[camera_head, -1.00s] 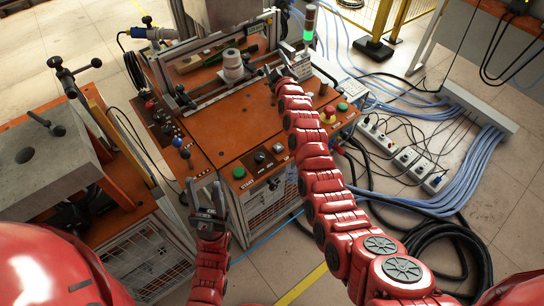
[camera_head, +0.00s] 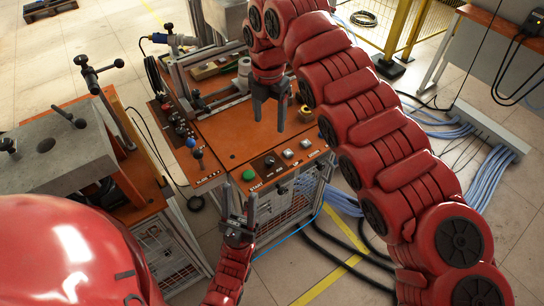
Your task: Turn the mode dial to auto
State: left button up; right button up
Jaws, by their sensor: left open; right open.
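The mode dial appears to be the small black knob (camera_head: 270,160) on the front control strip of the orange-topped heater (camera_head: 232,136). It sits between a green button (camera_head: 249,175) and a pale button (camera_head: 288,153). Its exact pointing is too small to tell. My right gripper (camera_head: 270,116) is open and empty, fingers pointing down over the orange top, behind the dial in the picture. My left gripper (camera_head: 238,208) is open and empty, fingers pointing up in front of the heater's front face, below the green button.
Levers with blue and black knobs (camera_head: 190,143) stand on the heater's left side panel. A grey block on a stand (camera_head: 55,150) is at left. Cables (camera_head: 480,170) lie on the floor at right.

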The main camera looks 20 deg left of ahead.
aim_at(269, 160)
notch_tip(269, 160, down, 16)
jog(key=p, duration=0.4)
jog(key=shift+r, duration=0.15)
grip_shut()
